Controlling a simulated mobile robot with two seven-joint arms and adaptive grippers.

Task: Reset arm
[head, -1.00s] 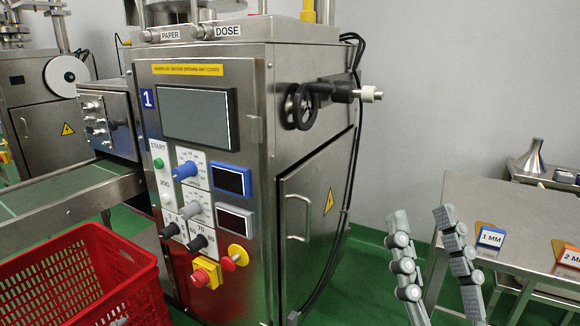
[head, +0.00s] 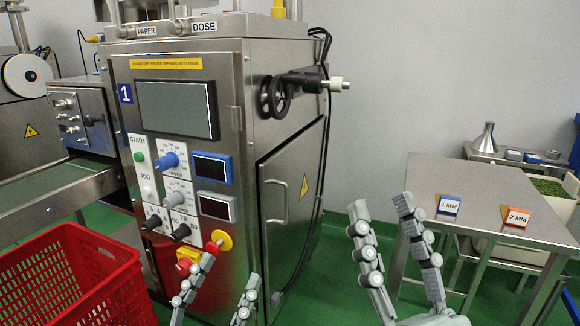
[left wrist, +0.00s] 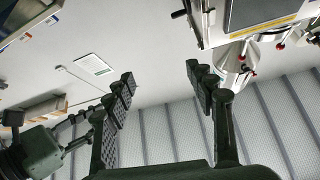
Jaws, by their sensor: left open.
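My left gripper (head: 229,274) is open and empty. In the head view it rises from the bottom edge, in front of the lower part of the steel machine (head: 275,150). My right gripper (head: 380,207) is open and empty, fingers pointing up, between the machine and the steel table (head: 470,190). The left gripper partly covers the red and yellow stop button (head: 187,258) in the picture.
A red crate (head: 75,275) stands at the lower left, beside the conveyor (head: 60,190). The table bears a blue 1 MM sign (head: 450,206) and an orange 2 MM sign (head: 516,217). A metal funnel (head: 485,140) stands behind it. Green floor shows between machine and table.

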